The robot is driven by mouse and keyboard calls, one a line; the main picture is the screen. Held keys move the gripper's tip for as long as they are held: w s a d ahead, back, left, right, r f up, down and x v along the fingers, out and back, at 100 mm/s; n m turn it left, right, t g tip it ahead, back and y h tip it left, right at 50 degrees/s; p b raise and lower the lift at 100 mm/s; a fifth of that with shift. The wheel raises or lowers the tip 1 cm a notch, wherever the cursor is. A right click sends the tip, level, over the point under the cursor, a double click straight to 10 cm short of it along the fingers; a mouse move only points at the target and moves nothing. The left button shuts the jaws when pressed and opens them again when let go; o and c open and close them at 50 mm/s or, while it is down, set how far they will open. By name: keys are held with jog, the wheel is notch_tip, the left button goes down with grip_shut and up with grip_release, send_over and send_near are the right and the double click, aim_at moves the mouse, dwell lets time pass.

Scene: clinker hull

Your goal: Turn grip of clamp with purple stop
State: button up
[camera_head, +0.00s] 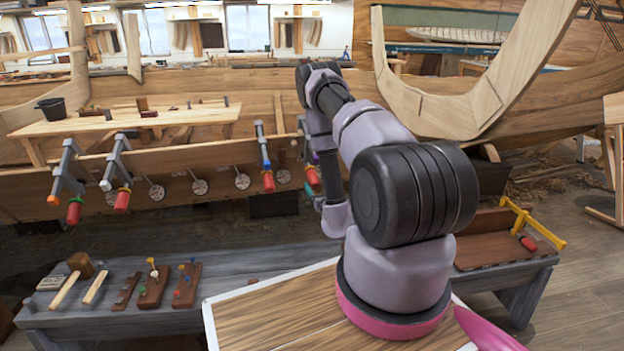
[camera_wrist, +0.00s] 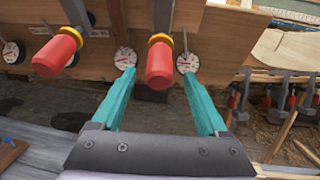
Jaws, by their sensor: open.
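Several clamps with red grips hang along the plank of the hull. In the head view, a clamp grip (camera_head: 312,176) shows just left of my arm, with a small purplish patch by it; I cannot tell for sure that this is the purple stop. My gripper (camera_wrist: 159,73) is open, its two teal fingers pointing at the plank. In the wrist view, a red grip with a yellow collar (camera_wrist: 160,65) appears between the fingertips; whether they reach around it is unclear. Another red grip (camera_wrist: 57,52) lies to the left, outside the fingers. My arm partly hides the gripper in the head view.
Other clamps hang further left, one with an orange stop (camera_head: 53,200) and one with a pale stop (camera_head: 105,185). Round pale discs (camera_head: 242,181) line the plank. A grey bench (camera_head: 230,262) below holds mallets and pegged blocks. A yellow clamp (camera_head: 535,222) lies at right.

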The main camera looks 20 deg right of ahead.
aim_at(312, 177)
jog(key=w, duration=0.4)
jog(key=w+d, duration=0.1)
jog(key=w, duration=0.2)
jog(key=shift+w, duration=0.1)
grip_shut()
